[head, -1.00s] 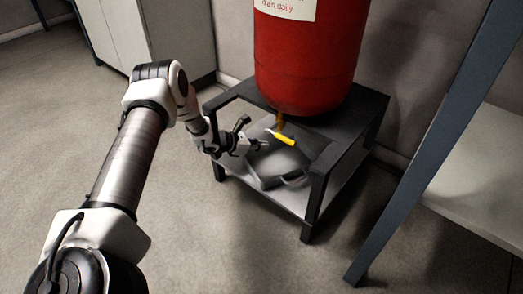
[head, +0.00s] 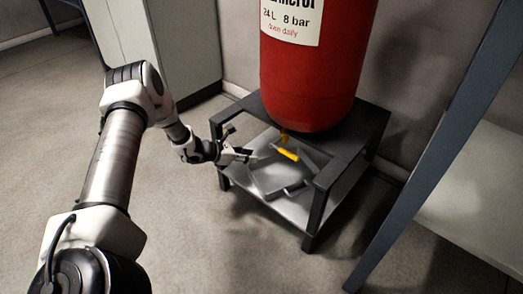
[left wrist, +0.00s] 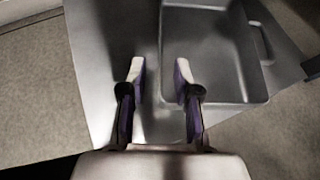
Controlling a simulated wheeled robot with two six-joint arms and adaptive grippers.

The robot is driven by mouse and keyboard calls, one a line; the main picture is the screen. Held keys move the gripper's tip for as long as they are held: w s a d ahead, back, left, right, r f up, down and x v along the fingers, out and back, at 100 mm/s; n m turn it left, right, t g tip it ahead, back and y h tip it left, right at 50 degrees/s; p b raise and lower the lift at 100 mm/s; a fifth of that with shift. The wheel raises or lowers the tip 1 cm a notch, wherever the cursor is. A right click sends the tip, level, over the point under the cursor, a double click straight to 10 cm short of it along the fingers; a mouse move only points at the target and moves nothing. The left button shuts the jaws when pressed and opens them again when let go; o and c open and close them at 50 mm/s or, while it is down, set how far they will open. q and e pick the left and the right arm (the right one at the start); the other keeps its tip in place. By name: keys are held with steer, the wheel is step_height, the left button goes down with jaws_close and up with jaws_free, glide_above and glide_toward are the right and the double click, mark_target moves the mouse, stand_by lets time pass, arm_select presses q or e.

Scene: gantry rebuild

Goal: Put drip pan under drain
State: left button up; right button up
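The grey drip pan (head: 268,186) lies on the lower shelf of a dark stand, below the brass drain (head: 284,138) with its yellow lever (head: 288,155). In the left wrist view the pan (left wrist: 210,50) is at the upper right, with a bar handle on its right side. My left gripper (head: 250,155) is at the pan's left side. Its two fingers (left wrist: 160,70) are apart with nothing gripped, one on each side of the pan's left rim in the picture; I cannot tell their height above it. My right gripper is not in view.
The red tank (head: 312,80) stands on the stand's dark top frame (head: 352,118). The stand's front legs flank the shelf opening. A blue-grey post (head: 425,150) and a pale shelf are at the right. A cabinet (head: 180,50) is behind on the left. The front floor is clear.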

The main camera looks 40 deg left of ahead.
arm_select(q)
steer(key=s+d+f+m+g+y, duration=0.25)
steer(key=s+d+m+g, duration=0.2)
steer(key=s+m, duration=0.4)
steer(key=s+d+f+m+g+y+p, duration=0.1)
steer(key=s+d+f+m+g, duration=0.4)
steer(key=s, duration=0.7)
steer(key=s+d+f+m+g+y, duration=0.15)
steer(key=s+d+m+g, duration=0.25)
steer(key=s+d+m, duration=0.5)
steer(key=s+d+r+m+t, duration=0.3)
steer(key=s+m, duration=0.1)
steer(key=m, duration=0.3)
steer(key=shift+s+d+r+y, duration=0.15)
steer(key=shift+s+d+y, duration=0.1)
steer(key=shift+y, duration=0.05)
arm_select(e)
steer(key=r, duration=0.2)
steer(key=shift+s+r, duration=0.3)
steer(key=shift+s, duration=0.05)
